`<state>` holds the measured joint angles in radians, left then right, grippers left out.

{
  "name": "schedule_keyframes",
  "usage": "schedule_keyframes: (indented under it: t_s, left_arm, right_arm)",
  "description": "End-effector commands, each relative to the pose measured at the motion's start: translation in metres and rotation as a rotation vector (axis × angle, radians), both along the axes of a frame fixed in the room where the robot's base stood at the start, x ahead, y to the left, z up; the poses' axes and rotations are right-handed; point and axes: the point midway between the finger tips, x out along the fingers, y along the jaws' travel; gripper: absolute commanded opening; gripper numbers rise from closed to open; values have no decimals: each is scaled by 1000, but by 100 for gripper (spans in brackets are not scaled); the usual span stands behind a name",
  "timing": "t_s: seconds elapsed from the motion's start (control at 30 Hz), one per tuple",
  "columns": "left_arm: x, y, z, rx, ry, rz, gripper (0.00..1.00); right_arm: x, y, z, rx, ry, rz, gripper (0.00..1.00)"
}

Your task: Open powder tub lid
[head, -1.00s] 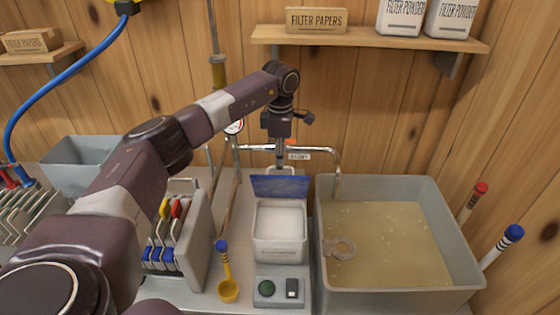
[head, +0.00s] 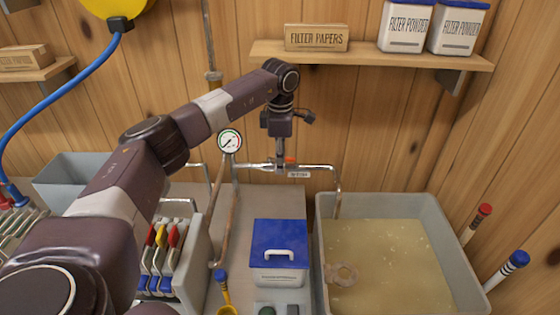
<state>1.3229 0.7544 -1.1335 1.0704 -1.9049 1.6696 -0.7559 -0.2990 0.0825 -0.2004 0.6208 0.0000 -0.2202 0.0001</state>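The powder tub (head: 278,276) is a small pale box on the grey bench between the filter plates and the large basin. Its blue lid (head: 279,232), with a white handle (head: 279,253) near the front edge, covers the top and hides the powder. I cannot tell if the lid sits fully flat. My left gripper (head: 280,160) points down behind and above the tub, by the steel pipe in the picture, apart from the lid. Its fingers look narrow from here, and their opening cannot be made out. My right gripper is out of view.
A large grey basin (head: 449,244) of yellowish liquid stands right of the tub. A pipe with a gauge (head: 229,141) runs behind it. Filter plates with coloured handles (head: 162,236) and a yellow scoop (head: 227,309) are left. A shelf (head: 370,54) hangs above.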

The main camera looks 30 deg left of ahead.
Motion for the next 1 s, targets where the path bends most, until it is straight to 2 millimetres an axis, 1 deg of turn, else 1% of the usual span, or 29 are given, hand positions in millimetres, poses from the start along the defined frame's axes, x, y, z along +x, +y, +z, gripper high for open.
schedule_keyframes:
  t_s: [0.2, 0.3, 0.47, 0.57, 0.67, 0.73, 1.0]
  left_arm:
    - [0, 0, 0, 1, 1, 0, 26]
    - [0, 0, 1, 0, 1, 0, 26]
    - [0, 0, -1, 0, 1, 0, 26]
    - [0, 0, 2, 0, 0, 0, 26]
    - [0, 0, 12, 0, -1, 0, 26]
    - [0, -1, 24, 0, -4, 0, 26]
    - [-4, -4, 82, 1, -4, -1, 26]
  right_arm:
    - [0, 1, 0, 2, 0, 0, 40]
    - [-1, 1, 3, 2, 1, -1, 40]
    - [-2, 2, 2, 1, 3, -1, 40]
    - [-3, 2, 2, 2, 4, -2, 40]
    - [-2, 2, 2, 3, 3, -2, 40]
    - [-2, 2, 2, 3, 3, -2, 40]
    - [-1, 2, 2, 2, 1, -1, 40]
